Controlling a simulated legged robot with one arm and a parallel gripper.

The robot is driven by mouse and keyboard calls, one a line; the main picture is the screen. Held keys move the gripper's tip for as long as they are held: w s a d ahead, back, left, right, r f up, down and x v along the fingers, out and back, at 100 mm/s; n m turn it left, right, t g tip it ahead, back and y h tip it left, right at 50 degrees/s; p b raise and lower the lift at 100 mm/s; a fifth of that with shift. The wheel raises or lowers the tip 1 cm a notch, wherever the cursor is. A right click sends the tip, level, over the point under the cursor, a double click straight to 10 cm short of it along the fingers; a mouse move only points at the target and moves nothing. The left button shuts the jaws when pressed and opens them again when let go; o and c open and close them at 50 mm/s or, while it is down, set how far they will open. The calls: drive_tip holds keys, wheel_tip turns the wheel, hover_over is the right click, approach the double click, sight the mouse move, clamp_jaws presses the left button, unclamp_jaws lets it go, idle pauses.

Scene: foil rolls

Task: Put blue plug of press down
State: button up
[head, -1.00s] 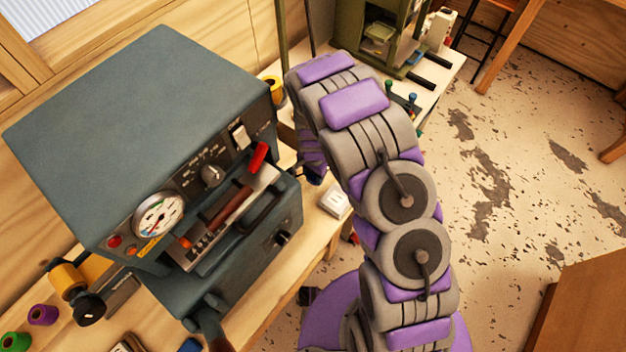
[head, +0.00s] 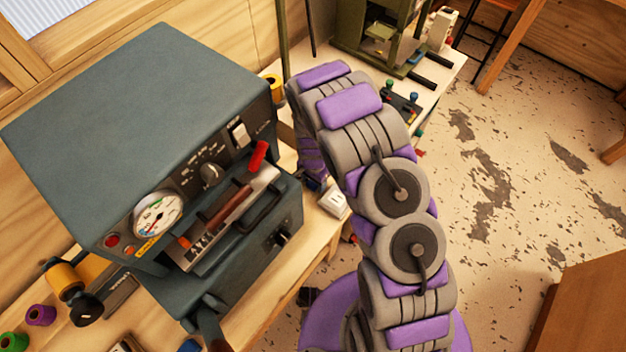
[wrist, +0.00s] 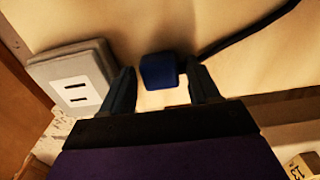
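In the wrist view the blue plug (wrist: 158,71) lies on the pale tabletop, with a dark cord (wrist: 245,32) running from it to the upper right. My gripper (wrist: 161,78) is open, with one dark finger on each side of the plug. Narrow gaps show between the plug and both fingers. A pale socket block (wrist: 75,90) with two dark slots is left of the fingers; it also shows in the head view (head: 333,203). The green press (head: 385,45) stands at the back.
A large blue-grey machine (head: 140,110) with a gauge and red lever fills the left of the bench. A small control box (head: 402,102) with knobs sits near the press. Coloured spools (head: 40,315) are at the lower left.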

drive_tip(key=shift+o, duration=0.8)
drive_tip(key=shift+d+r+p, duration=0.1)
drive_tip(key=shift+r+p, duration=0.5)
drive_tip(key=shift+r, duration=3.75)
drive_tip(key=s+d+r+n, duration=0.1)
drive_tip(key=s+d+r, duration=0.25)
drive_tip(key=r, duration=0.35)
drive_tip(key=s+d+r+n, duration=0.1)
drive_tip(key=s+d+r, duration=0.1)
drive_tip(key=s+r, duration=0.35)
drive_tip(key=s+d+r+n, duration=0.1)
drive_tip(key=s+d+r, duration=0.15)
drive_tip(key=r, duration=0.65)
drive_tip(key=s+d+r+n, duration=0.1)
drive_tip(key=s+d+r, duration=0.1)
drive_tip(key=s, duration=0.5)
drive_tip(key=s+d+r+n+g, duration=0.1)
drive_tip(key=s+d+r+n, duration=0.1)
drive_tip(key=s+r, duration=0.2)
drive_tip(key=s+d+r+n, duration=0.1)
drive_tip(key=s+r, duration=0.3)
drive_tip(key=s, duration=0.5)
drive_tip(key=shift+s+d+n+g, duration=0.3)
drive_tip(key=shift+s+d+g, duration=0.1)
drive_tip(key=shift+d, duration=0.1)
drive_tip(key=shift+r, duration=0.1)
